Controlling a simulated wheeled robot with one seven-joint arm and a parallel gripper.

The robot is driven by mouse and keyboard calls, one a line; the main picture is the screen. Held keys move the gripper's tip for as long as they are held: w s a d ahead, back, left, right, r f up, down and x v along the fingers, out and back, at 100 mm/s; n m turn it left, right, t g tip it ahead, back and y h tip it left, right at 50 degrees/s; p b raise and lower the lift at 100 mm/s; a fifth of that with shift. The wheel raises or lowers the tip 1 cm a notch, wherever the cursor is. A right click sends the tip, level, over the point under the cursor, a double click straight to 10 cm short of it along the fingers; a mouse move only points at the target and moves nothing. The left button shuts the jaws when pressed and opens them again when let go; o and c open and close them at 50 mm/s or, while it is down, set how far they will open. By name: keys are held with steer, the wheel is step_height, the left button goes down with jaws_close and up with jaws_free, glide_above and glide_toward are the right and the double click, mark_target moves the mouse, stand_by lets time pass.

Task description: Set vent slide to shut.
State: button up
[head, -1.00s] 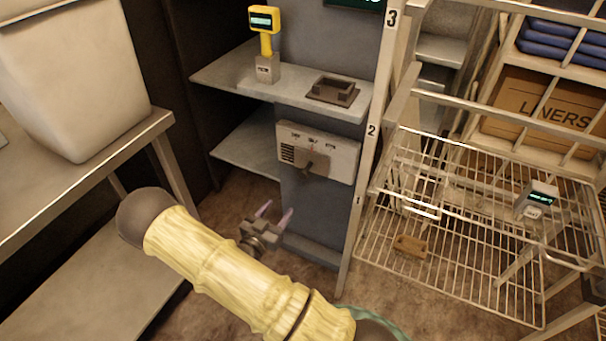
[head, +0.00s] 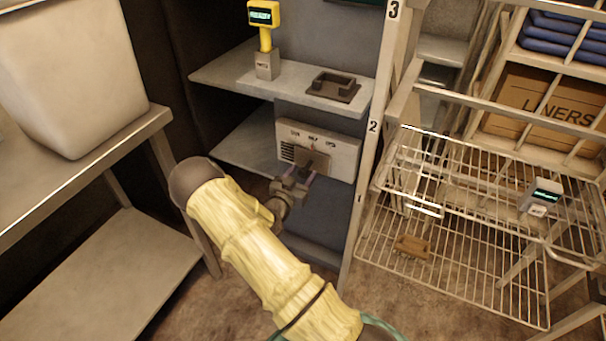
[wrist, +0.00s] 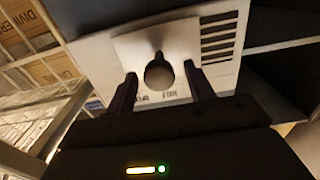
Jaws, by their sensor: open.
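The vent panel (head: 340,153) is a pale plate with slots at its left, fixed to the blue-grey upright below the shelf. It also shows in the wrist view (wrist: 190,40), with its dark slots at the right. The vent slide's dark knob (head: 310,166) stands out from the panel. In the wrist view the knob (wrist: 159,73) appears between the two fingers, with a gap on each side. My gripper (head: 303,172) is open in front of the panel, and its fingers (wrist: 160,90) point at it. The labels above the slide are too small to read.
A shelf above holds a yellow-headed display (head: 264,35) and a dark tray (head: 334,87). A wire rack (head: 450,220) with a small display (head: 541,195) stands at the right. A metal table (head: 90,180) with a white bin (head: 70,75) is at the left.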

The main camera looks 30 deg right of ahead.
steer(key=shift+w+d, duration=0.4)
steer(key=shift+d, duration=0.1)
jaws_close()
